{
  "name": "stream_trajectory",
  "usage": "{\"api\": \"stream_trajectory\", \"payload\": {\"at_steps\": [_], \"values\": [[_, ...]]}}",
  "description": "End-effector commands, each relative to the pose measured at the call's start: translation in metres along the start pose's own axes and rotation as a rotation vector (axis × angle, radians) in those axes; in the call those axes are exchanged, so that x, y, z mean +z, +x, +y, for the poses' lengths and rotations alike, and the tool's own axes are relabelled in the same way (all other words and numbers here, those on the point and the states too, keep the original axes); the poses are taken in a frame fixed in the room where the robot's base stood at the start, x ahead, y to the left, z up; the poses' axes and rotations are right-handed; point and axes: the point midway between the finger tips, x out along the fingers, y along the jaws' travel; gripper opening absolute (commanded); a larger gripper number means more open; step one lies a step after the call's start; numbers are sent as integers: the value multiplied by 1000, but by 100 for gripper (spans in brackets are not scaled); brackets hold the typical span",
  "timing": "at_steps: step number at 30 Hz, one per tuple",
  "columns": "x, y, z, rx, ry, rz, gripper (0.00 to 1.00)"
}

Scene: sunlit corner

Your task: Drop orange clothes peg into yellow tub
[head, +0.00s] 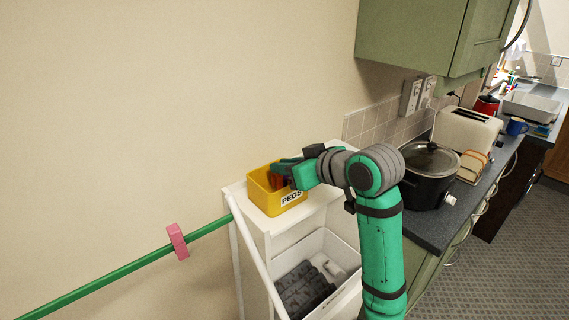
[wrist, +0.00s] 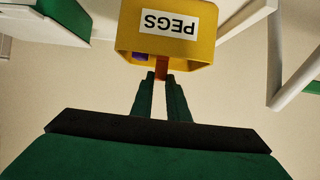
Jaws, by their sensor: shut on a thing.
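The yellow tub (head: 263,198), labelled PEGS, stands on top of a white shelf unit. In the wrist view the tub (wrist: 126,30) fills the top middle, its label upside down. My gripper (wrist: 161,76) is shut on the orange clothes peg (wrist: 161,71), which sticks out past the fingertips at the tub's open mouth. In the head view the peg (head: 275,181) shows orange within the tub's outline, and my gripper (head: 279,170) reaches in over the right rim. Whether the peg touches the tub is unclear. A small purple thing (wrist: 140,57) shows inside the tub.
A pink peg (head: 177,240) is clipped on a green rail (head: 110,276) at the left. A white bin (head: 322,250) with dark contents sits lower in the shelf unit. A black slow cooker (head: 428,175) and a toaster (head: 466,131) stand on the counter at the right.

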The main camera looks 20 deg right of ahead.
Motion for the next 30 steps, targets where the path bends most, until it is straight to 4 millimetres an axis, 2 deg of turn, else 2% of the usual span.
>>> {"api": "stream_trajectory", "payload": {"at_steps": [2, 3, 5, 14, 20, 30], "values": [[0, 0, 0, 0, -1, 0, 0], [0, 0, 0, 0, -1, 0, 22], [0, 0, 0, 0, -1, 0, 33], [-1, 0, 0, 0, -1, 0, 33], [-13, -9, 0, 2, -3, 1, 33], [-12, -79, 0, 3, -2, 3, 33]]}}
